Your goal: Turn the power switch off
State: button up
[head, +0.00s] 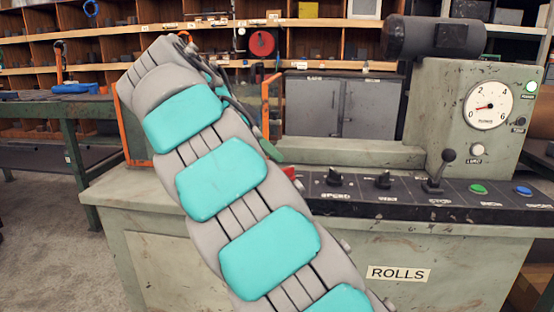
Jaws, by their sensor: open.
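I cannot tell for sure which control is the power switch. The machine's dark control panel (400,204) carries a black knob (335,177) with a label like "SPEED", another black knob (383,180), a ball-topped lever (440,170), a green button (478,189) and a blue button (522,191). A lit green lamp (531,87) is at the upper right, above a small dark knob (520,122). My grey and teal arm fills the middle. A red part (289,173) shows beside the arm, partly hidden.
The machine's front bears a "ROLLS" sign (398,273). A round gauge (487,105) and a white "LIMIT" button (477,150) are on its upright housing. A green workbench (70,110) stands at left, wooden shelves (110,40) behind. Open floor (40,230) lies at lower left.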

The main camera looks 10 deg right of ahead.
aim_at(286, 168)
jog(key=shift+w+a+r, duration=0.1)
jog(key=shift+w+a, duration=0.2)
jog(key=shift+w, duration=0.1)
jog(key=b+x, duration=0.4)
jog(key=x, duration=0.1)
jog(key=shift+d+f, duration=0.2)
jog(key=shift+f, duration=0.15)
jog(key=shift+d, duration=0.15)
jog(key=shift+x, duration=0.9)
jog(key=shift+w, duration=0.1)
grip_shut()
